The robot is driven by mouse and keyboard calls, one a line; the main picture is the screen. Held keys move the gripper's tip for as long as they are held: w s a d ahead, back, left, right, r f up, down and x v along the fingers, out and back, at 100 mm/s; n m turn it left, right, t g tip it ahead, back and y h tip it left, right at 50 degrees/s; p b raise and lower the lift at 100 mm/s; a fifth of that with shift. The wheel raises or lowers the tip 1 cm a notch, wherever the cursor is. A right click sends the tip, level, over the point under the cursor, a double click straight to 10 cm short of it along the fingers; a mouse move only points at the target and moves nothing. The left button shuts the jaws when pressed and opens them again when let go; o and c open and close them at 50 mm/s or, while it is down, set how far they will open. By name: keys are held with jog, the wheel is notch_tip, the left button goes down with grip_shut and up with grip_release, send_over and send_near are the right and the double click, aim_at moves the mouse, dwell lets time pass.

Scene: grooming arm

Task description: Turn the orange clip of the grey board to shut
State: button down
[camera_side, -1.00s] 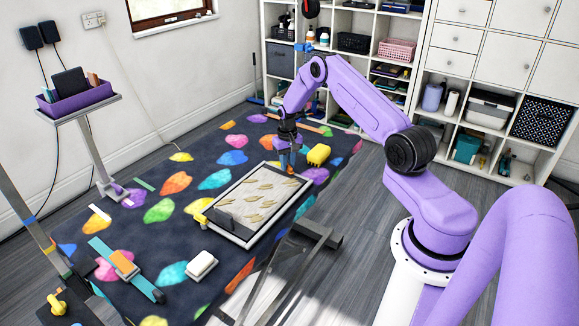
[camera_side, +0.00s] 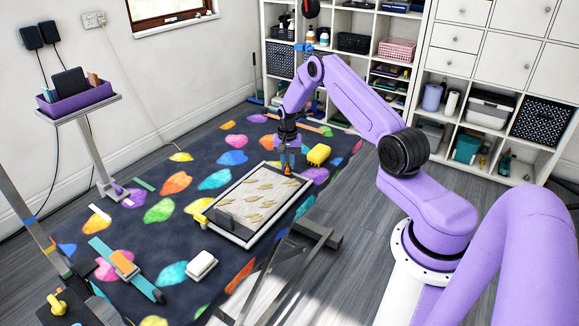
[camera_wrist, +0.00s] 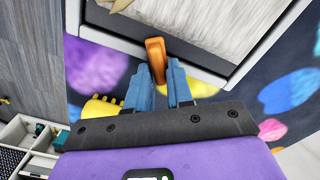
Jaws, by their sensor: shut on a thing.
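The grey board (camera_side: 236,236) lies on the dark patterned mat, with a pale sheet bearing tan leaf-like shapes inside its frame. Its rim also fills the top of the wrist view (camera_wrist: 205,72). The orange clip (camera_wrist: 155,58) sits at the board's edge; in the side view it is a small orange spot (camera_side: 288,170) at the far edge. My gripper (camera_wrist: 163,78) has its blue fingers shut on the clip, one on each side. In the side view my gripper (camera_side: 288,160) points down at that edge. The clip's lower end is partly hidden between the fingers.
A yellow brush-like object (camera_side: 318,154) lies close to the right of my gripper, and its yellow teeth show beside the fingers in the wrist view (camera_wrist: 100,106). A yellow piece (camera_side: 201,218) and a white block (camera_side: 201,264) are near the board's left end.

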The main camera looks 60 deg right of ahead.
aim_at(288, 164)
jog(key=shift+m, duration=1.4)
jog(key=shift+m, duration=1.4)
jog(key=c, duration=1.1)
grip_release()
jog(key=shift+o, duration=0.2)
jog(key=shift+r, duration=4)
